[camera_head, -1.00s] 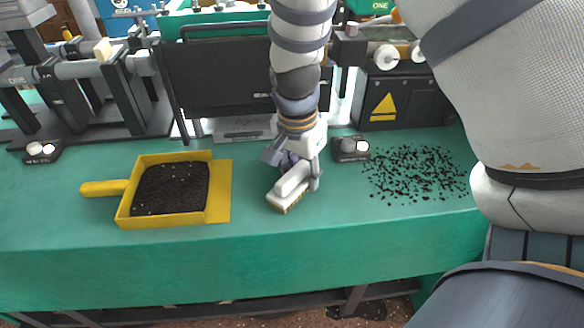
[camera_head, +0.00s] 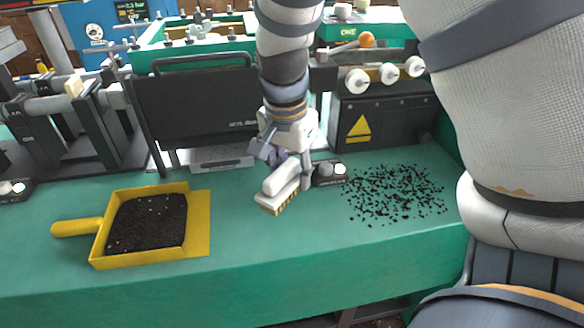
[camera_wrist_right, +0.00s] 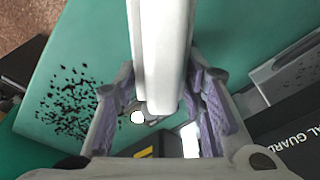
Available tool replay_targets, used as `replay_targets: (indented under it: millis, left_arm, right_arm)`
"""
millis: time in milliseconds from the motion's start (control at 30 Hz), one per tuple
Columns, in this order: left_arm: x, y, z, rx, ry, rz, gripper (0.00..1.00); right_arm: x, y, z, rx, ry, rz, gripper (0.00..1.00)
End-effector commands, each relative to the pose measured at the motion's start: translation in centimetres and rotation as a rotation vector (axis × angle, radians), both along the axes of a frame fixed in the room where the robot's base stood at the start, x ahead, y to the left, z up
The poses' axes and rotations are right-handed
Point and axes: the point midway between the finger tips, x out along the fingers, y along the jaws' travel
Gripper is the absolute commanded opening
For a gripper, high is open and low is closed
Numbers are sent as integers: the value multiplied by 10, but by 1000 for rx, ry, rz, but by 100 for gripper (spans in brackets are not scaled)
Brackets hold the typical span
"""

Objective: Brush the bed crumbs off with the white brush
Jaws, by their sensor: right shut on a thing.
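The white brush (camera_head: 281,183) is in my right gripper (camera_head: 284,160), held over the green bed between the dustpan and the loose crumbs. Its pale bristles point down; I cannot tell whether they touch the bed. In the right wrist view the white brush (camera_wrist_right: 161,55) runs between the purple finger pads of the right gripper (camera_wrist_right: 165,105). The black crumbs (camera_head: 397,193) lie scattered on the right part of the green bed (camera_head: 310,245), and they also show in the right wrist view (camera_wrist_right: 72,103). My left gripper is not in view.
A yellow dustpan (camera_head: 197,225) full of dark crumbs lies on the left of the bed. A small black box with white knobs (camera_head: 328,172) stands just right of the brush. A black guard panel (camera_head: 195,105) and a box with a warning triangle (camera_head: 380,120) stand behind.

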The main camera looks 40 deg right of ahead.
Motion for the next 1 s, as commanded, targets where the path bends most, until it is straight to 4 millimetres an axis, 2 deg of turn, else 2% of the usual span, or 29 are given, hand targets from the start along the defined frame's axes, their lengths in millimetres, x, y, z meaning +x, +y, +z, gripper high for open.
replay_targets:
  millis: [267,567,1000]
  left_arm:
    - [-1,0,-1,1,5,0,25]
    - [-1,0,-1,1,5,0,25]
    - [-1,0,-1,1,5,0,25]
  right_arm:
    - [-2,1,-1,3,10,1,0]
    - [-2,1,26,3,12,1,0]
    - [-3,2,26,5,15,1,0]
